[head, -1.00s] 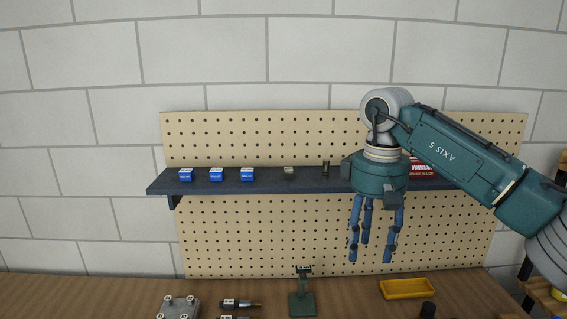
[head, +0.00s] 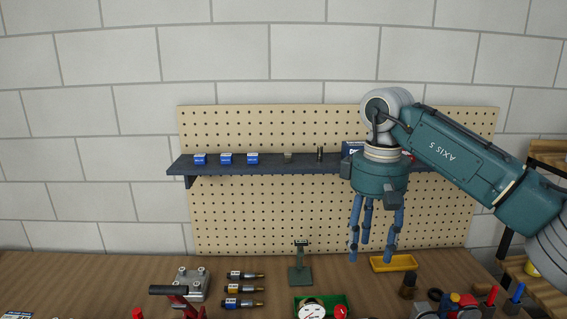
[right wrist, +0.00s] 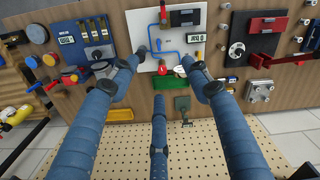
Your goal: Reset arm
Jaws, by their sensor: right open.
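My right gripper (head: 370,254) hangs with its blue fingers pointing down, in front of the pegboard and shelf in the head view. The fingers are spread and nothing is between them. In the right wrist view the same open fingers (right wrist: 162,78) reach toward the bench and its equipment. No held object shows. My left gripper is in neither view.
The shelf (head: 272,164) on the pegboard (head: 300,215) holds several blue boxes and small parts.

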